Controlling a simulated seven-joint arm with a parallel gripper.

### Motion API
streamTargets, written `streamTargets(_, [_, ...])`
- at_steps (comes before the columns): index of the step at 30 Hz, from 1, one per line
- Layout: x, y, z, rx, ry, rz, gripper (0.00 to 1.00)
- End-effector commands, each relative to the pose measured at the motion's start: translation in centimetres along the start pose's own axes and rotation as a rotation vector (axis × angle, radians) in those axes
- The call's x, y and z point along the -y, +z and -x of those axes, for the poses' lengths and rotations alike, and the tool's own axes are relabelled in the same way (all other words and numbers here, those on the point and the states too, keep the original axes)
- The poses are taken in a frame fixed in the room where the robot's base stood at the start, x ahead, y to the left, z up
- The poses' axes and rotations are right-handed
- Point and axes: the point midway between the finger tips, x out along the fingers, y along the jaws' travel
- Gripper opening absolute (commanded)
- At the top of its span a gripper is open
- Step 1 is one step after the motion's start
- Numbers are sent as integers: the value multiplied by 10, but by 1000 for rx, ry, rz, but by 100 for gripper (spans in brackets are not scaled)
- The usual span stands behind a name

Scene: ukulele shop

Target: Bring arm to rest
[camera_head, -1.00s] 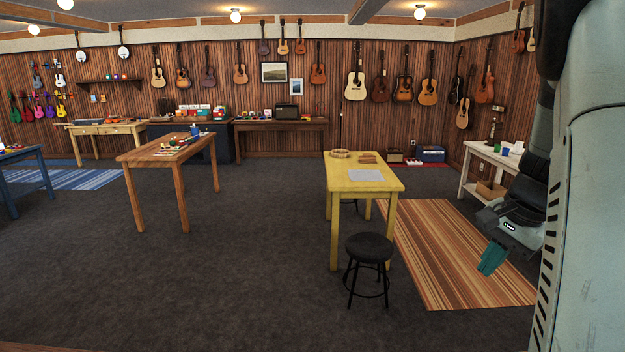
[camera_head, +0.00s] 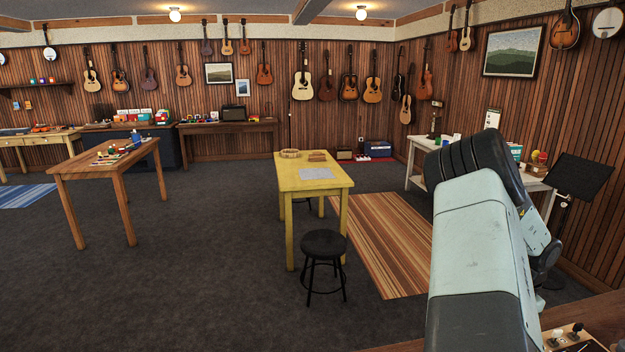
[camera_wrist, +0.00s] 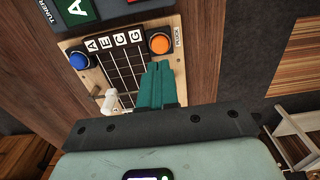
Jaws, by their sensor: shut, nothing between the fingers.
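My gripper (camera_wrist: 160,84) shows in the wrist view as two teal fingers pressed together, empty. In that view the fingers overlap a small wooden panel (camera_wrist: 91,77) with a fretboard grid and A, E, C, G letter tiles; I cannot tell whether they touch it. The panel carries a blue button (camera_wrist: 79,60), an orange button (camera_wrist: 159,44) and a white peg (camera_wrist: 110,102). In the head view my pale arm fills the lower right, and my gripper is hidden there.
A brown wooden counter (camera_head: 597,318) is at the lower right, near my arm. A black music stand (camera_head: 580,178) and a white table (camera_head: 424,145) stand beyond it. A yellow table (camera_head: 312,188) and black stool (camera_head: 324,243) are mid-room.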

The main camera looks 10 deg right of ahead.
Motion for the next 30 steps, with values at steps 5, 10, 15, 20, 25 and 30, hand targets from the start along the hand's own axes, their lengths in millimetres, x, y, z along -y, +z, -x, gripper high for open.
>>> streamTargets(5, [-1, 0, -24, 1, 3, 1, 0])
streamTargets(10, [0, 0, -41, 1, 1, 1, 0])
streamTargets(15, [0, 0, -49, 0, 0, 1, 0])
streamTargets(20, [0, 0, -50, -1, 0, 2, 0])
streamTargets(25, [0, 0, -50, 0, 0, 2, 0])
streamTargets(30, [0, 0, -50, 0, 0, 2, 0])
